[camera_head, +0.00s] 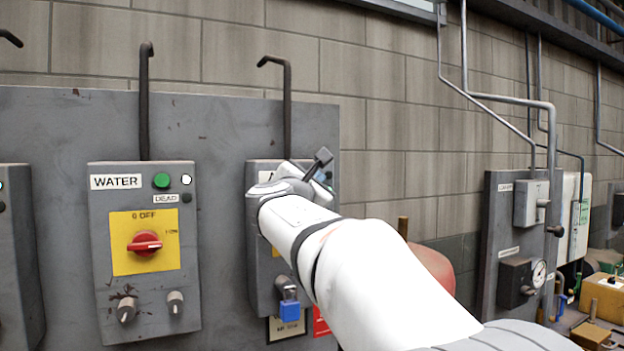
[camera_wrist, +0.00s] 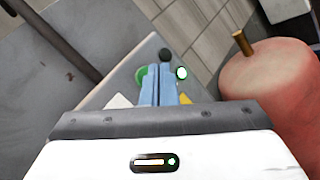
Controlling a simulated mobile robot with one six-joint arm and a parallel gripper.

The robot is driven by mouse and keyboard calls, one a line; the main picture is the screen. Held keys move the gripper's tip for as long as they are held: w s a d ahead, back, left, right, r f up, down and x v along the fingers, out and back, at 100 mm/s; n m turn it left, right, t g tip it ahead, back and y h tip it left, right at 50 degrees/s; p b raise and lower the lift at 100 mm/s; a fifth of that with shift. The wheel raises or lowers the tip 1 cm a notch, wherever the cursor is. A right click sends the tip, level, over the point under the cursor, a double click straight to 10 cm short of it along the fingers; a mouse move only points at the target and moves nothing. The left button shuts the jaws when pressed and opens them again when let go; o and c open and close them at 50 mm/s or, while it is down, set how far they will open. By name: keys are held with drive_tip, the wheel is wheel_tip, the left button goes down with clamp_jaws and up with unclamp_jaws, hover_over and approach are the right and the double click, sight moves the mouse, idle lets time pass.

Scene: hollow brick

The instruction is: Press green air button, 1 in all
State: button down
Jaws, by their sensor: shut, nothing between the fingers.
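The green button (camera_wrist: 140,74) shows in the wrist view on a grey control box (camera_wrist: 125,86), partly covered by my gripper's fingers. My gripper (camera_wrist: 158,70) is shut and empty, its two blue-grey fingers side by side over the box face. The fingertips overlap the button's right edge in the picture; I cannot tell whether they touch it. In the head view my arm covers most of this box (camera_head: 262,190), so its button and any AIR label cannot be made out.
A lit white lamp (camera_wrist: 182,73) and a dark lamp (camera_wrist: 165,55) sit near the fingertips. A WATER box (camera_head: 101,260) with its own green button (camera_head: 161,180) stands to the left. A red cylinder (camera_wrist: 268,95) is on the right. A blue padlock (camera_head: 289,309) hangs below my arm.

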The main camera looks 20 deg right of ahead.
drive_tip(key=shift+s+d+b, duration=0.1)
drive_tip(key=shift+s+b, duration=0.75)
drive_tip(key=shift+s, duration=1.65)
drive_tip(key=s+f+m+g+y, duration=0.35)
drive_tip(key=f+m, duration=0.25)
drive_tip(key=f, duration=0.9)
drive_tip(key=s+a+f+m+g+y, duration=0.2)
drive_tip(key=s+a+f+m+y, duration=0.1)
drive_tip(key=s+f, duration=0.4)
drive_tip(key=s+a+f+m+g+y, duration=0.3)
drive_tip(key=s+a+f+m, duration=0.3)
drive_tip(key=f, duration=0.6)
drive_tip(key=s+a+f+m+g+y, duration=0.3)
drive_tip(key=s+a+f+m+y, duration=0.1)
drive_tip(key=f, duration=0.6)
drive_tip(key=s+a+m, duration=0.1)
drive_tip(key=s+a, duration=0.1)
drive_tip(key=s, duration=0.1)
drive_tip(key=shift+s+f, duration=0.2)
drive_tip(key=shift+s, duration=0.1)
drive_tip(key=shift+a, duration=0.1)
